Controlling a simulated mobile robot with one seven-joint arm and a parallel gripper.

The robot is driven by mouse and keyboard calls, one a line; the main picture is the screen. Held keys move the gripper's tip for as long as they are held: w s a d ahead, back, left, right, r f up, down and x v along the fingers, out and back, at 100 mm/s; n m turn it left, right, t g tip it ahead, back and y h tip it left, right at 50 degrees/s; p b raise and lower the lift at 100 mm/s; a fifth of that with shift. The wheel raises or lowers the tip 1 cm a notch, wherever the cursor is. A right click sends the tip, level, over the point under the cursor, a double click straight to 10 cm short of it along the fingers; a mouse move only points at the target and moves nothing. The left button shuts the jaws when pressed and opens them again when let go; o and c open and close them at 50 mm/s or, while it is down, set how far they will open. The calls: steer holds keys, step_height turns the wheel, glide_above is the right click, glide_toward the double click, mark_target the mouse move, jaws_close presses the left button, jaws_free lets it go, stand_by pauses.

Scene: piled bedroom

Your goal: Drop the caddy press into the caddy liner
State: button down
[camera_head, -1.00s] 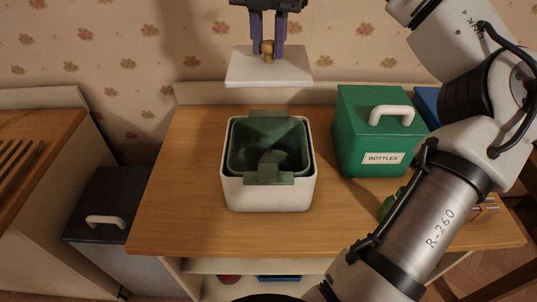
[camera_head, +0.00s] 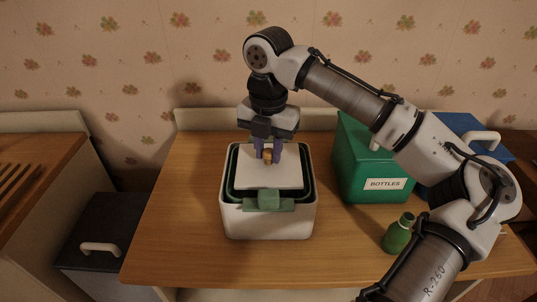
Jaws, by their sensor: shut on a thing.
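My gripper (camera_head: 267,155) is shut on the wooden knob of the caddy press (camera_head: 268,176), a flat white square plate. The plate is at the mouth of the green caddy liner (camera_head: 262,207), covering most of its opening. The liner sits in a white caddy (camera_head: 265,222) on the wooden top, with green tabs over its front rim. The plate looks roughly level. I cannot tell whether it touches the liner's walls. The inside of the liner is hidden under the plate.
A green box labelled bottles (camera_head: 357,165) stands right of the caddy, with a blue box (camera_head: 473,135) behind my arm. A green bottle (camera_head: 398,235) stands at the front right. A dark bin (camera_head: 102,235) is at lower left. The wooden top (camera_head: 180,200) is clear left of the caddy.

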mark_target(269, 151)
steer(key=shift+f, duration=0.9)
steer(key=shift+f, duration=0.25)
steer(key=shift+f, duration=0.35)
steer(key=c, duration=1.2)
jaws_free()
steer(key=shift+o, duration=0.2)
steer(key=shift+r, duration=0.1)
step_height(269, 151, up, 13)
